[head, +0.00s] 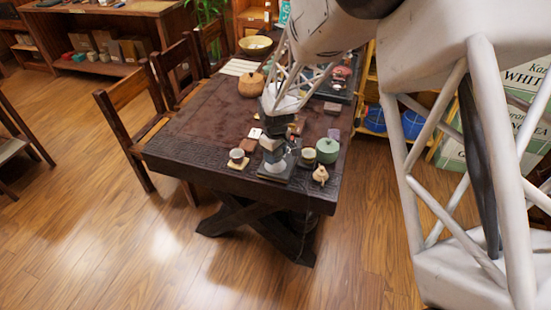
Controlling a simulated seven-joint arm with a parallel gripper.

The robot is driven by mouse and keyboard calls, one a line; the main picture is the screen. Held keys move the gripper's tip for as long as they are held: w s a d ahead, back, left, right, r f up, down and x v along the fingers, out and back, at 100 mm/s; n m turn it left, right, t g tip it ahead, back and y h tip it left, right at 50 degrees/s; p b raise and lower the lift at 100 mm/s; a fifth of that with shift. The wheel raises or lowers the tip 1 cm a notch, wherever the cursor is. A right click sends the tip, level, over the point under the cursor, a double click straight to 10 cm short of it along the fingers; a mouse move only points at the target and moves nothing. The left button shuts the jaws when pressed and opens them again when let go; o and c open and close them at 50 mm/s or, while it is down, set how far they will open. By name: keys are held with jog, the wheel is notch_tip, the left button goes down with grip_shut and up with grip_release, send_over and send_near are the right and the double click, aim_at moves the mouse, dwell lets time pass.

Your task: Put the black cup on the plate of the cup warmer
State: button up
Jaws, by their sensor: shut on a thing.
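My gripper (274,157) reaches down over the near end of the dark wooden table (200,165). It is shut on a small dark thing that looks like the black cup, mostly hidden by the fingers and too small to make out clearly. Right below it, a flat dark slab (275,176) lies near the table's front edge; it looks like the cup warmer. Its plate is largely covered by my gripper. I cannot tell whether the cup touches the plate.
A pale cup on a yellowish coaster (236,164) stands left of the gripper. A green lidded pot (327,150), a small pale cup (308,155) and a small tan pot (320,175) stand close on the right. A round brown teapot (251,85) stands farther back. The table's left middle is clear.

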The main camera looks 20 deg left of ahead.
jog(key=shift+f, duration=1.15)
jog(key=shift+f, duration=0.1)
jog(key=o, duration=0.9)
notch_tip(320, 180, up, 12)
jog(key=shift+r, duration=0.15)
dwell(0.4)
